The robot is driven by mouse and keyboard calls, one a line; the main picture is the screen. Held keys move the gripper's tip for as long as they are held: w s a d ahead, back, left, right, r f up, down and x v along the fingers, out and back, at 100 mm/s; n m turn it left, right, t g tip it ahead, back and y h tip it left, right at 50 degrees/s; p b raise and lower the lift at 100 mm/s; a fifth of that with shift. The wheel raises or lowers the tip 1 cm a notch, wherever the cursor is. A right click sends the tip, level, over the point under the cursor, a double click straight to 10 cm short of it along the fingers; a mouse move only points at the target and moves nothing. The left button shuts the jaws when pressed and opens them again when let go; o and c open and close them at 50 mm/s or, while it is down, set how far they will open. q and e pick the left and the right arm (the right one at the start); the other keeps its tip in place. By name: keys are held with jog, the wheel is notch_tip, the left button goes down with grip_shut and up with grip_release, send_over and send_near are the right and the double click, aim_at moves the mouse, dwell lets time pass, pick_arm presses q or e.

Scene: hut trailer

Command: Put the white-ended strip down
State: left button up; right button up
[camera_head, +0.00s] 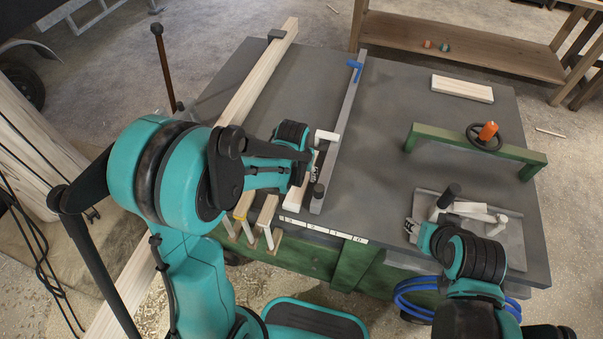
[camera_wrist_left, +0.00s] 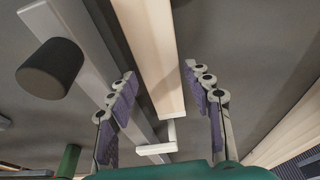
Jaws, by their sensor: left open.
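The white-ended strip (camera_head: 293,197) is pale wood and lies along the near left part of the grey table, beside a grey rail (camera_head: 345,127); its pale near end shows by the table's front edge. My left gripper (camera_head: 316,168) is above it and covers its middle. In the left wrist view the strip (camera_wrist_left: 150,45) runs between the spread fingers of the left gripper (camera_wrist_left: 162,120), touching neither visibly. A white angled piece (camera_wrist_left: 156,149) is at its far end. My right gripper (camera_head: 411,229) is low by the right fixture; its fingers are too small to judge.
A long wooden beam (camera_head: 262,72) lies left on the table (camera_head: 390,100). Several short strips (camera_head: 243,207) stand at the front left edge. A green frame with a wheel (camera_head: 460,143), a loose block (camera_head: 462,88) and a clamp fixture (camera_head: 480,217) occupy the right. The table's middle is clear.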

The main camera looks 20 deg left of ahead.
pick_arm(q)
jog(key=p+v, duration=0.4)
jog(key=v, duration=0.7)
jog(key=s+a+r+t, duration=0.1)
jog(key=s+r+t, duration=0.1)
jog(key=s+r, duration=0.2)
jog(key=s+a+r+t, duration=0.1)
jog(key=s+r+t, duration=0.1)
jog(key=s, duration=0.7)
jog(key=shift+s+a+r, duration=0.3)
jog(key=shift+r, duration=0.6)
jog(key=shift+c, duration=0.3)
